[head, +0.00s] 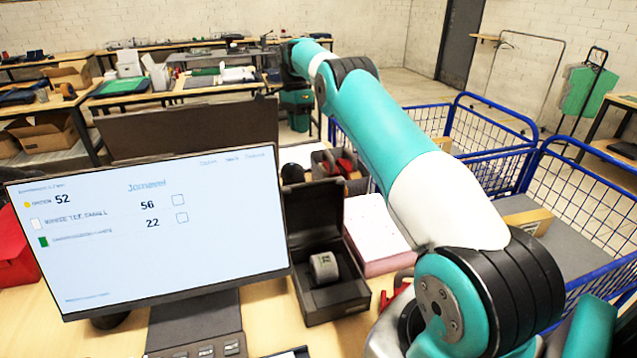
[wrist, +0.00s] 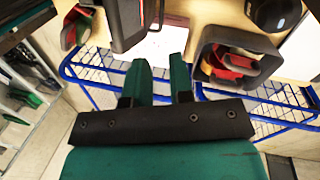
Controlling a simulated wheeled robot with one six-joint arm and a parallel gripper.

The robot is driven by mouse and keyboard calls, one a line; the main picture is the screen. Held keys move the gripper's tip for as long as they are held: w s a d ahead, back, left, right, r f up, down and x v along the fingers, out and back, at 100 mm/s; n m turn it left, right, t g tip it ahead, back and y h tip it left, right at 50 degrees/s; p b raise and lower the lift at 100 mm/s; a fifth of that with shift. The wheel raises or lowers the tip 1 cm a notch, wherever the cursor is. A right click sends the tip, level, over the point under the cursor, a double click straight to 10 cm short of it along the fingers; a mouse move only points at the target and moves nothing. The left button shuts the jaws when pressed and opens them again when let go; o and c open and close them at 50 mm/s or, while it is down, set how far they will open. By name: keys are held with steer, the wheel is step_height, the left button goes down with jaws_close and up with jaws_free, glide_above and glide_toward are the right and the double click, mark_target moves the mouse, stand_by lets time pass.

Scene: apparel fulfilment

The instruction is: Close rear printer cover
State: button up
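The printer (head: 335,303) is a black box on the wooden table, right of the monitor, in the head view. Its cover (head: 313,213) stands raised at the back, and a grey roll (head: 323,268) shows in the open body. My arm reaches far past the printer to the back. In the wrist view my gripper (wrist: 163,68) has two green fingers parted by a narrow gap, with nothing between them. It is apart from the printer. A dark box-like part (wrist: 126,20) at the top of the wrist view may be the printer; I cannot tell.
The monitor (head: 150,230) stands left of the printer. A white-topped pink box (head: 375,232) lies right of it. A dark bin (wrist: 208,62) with red items stands on the table, also seen behind the printer in the head view. Blue wire carts (head: 560,200) stand at the right.

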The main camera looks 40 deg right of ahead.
steer(key=s+d+f+m, duration=0.1)
steer(key=d+f+m, duration=0.2)
steer(key=d, duration=0.1)
steer(key=b, duration=2.3)
glide_toward(311, 208)
steer(key=w+d+f, duration=0.1)
steer(key=d+f, duration=0.4)
steer(key=f, duration=0.2)
steer(key=shift+w+r, duration=0.1)
steer(key=shift+w, duration=0.05)
steer(key=shift+c, duration=0.2)
jaws_close()
